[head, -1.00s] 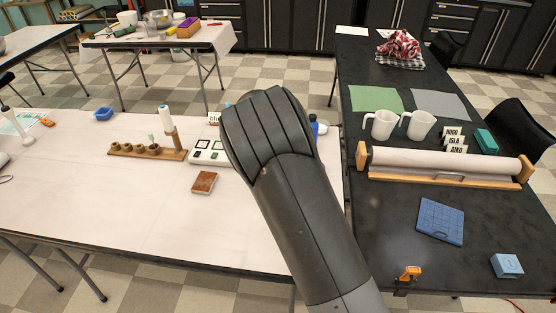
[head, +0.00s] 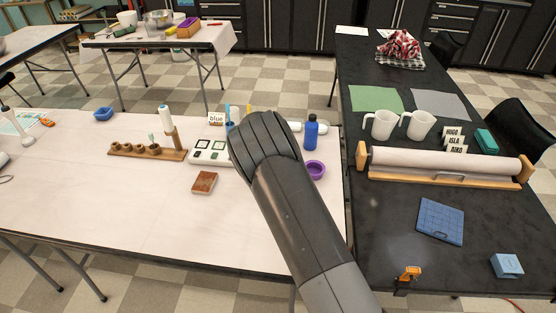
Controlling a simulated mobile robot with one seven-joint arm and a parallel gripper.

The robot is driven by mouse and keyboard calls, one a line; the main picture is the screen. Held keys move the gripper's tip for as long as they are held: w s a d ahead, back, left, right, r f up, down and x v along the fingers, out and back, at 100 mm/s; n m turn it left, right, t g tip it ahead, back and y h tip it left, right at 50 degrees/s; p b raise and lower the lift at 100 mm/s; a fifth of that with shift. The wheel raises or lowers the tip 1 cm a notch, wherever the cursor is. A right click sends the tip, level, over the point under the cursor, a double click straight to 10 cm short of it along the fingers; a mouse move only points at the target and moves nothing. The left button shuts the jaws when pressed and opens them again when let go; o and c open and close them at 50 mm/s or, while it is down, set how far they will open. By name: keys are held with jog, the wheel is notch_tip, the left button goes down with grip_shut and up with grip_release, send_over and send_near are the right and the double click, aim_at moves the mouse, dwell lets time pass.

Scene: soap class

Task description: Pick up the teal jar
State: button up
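I cannot make out a teal jar in the head view; my arm covers part of the white table (head: 120,225), and what lies behind it is hidden. My gripper is not in view; only my dark arm shows, reaching over the right part of that table. A blue bottle (head: 311,133) stands upright just right of my arm, and a purple bowl (head: 316,170) sits below it, partly covered by the arm. A blue item (head: 230,127) shows just left of the arm, partly hidden.
A white tray (head: 205,158), a brown block (head: 204,183) and a wooden holder (head: 148,151) lie left of my arm. The black table (head: 390,215) at right bears two white pitchers (head: 381,125), a paper roll (head: 445,163) and a teal box (head: 487,141). The white table's front left is clear.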

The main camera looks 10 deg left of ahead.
jog(key=shift+w+f, duration=0.2)
jog(key=shift+f, duration=0.15)
jog(key=c, duration=1.2)
jog(key=shift+r, duration=0.1)
